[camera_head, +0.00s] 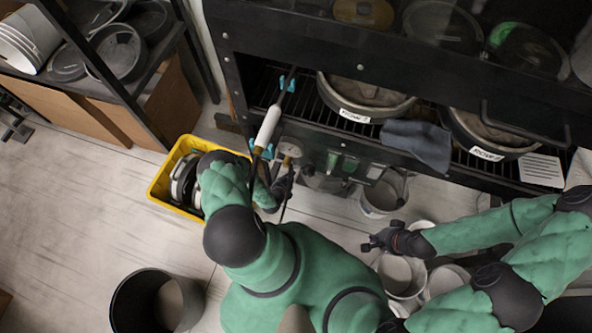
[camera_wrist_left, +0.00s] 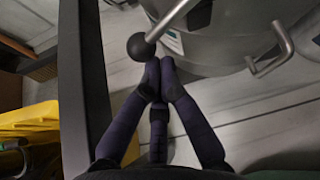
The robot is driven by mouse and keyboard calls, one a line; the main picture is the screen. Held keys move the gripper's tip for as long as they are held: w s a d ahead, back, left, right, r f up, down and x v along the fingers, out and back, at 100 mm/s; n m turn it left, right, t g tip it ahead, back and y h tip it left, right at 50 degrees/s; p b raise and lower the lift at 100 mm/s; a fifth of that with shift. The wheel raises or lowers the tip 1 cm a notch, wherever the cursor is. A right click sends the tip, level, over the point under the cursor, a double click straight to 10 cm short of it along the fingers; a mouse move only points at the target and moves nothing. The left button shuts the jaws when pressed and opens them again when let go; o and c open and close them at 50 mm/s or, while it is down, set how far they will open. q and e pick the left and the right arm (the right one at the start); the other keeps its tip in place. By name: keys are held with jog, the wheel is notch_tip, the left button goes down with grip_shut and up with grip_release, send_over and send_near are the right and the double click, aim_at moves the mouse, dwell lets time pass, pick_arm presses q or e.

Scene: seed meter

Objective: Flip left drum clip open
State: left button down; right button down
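In the left wrist view a metal lever with a black ball knob (camera_wrist_left: 140,46) slants across the front of a grey metal drum (camera_wrist_left: 225,35); I cannot tell whether this lever is the clip. My left gripper (camera_wrist_left: 160,68) has its dark fingers drawn together, with tips just below the knob and nothing visible between them. In the head view, the left labelled drum (camera_head: 335,100) sits in the black rack. My left gripper (camera_head: 283,183) is there below the rack, partly hidden by my arm. My right gripper (camera_head: 378,241) is above pale buckets, its fingers unclear.
A second labelled drum (camera_head: 465,135) sits at right in the rack (camera_head: 255,45), with a blue-grey cloth (camera_head: 418,142) between the drums. A gauge (camera_head: 290,150) hangs near my left gripper. A yellow crate (camera_head: 158,190) and black bin (camera_head: 130,300) stand on the floor.

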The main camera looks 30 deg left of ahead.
pick_arm(q)
jog(key=r+m+y, duration=0.1)
jog(key=a+r+p, duration=0.1)
jog(key=a+r+m+y+p, duration=0.1)
jog(key=r, duration=0.1)
jog(key=shift+s+m+g+y, duration=0.3)
jog(key=shift+g, duration=0.1)
dwell(0.6)
jog(key=shift+s+r, duration=0.1)
jog(key=v, duration=1.2)
dwell(0.5)
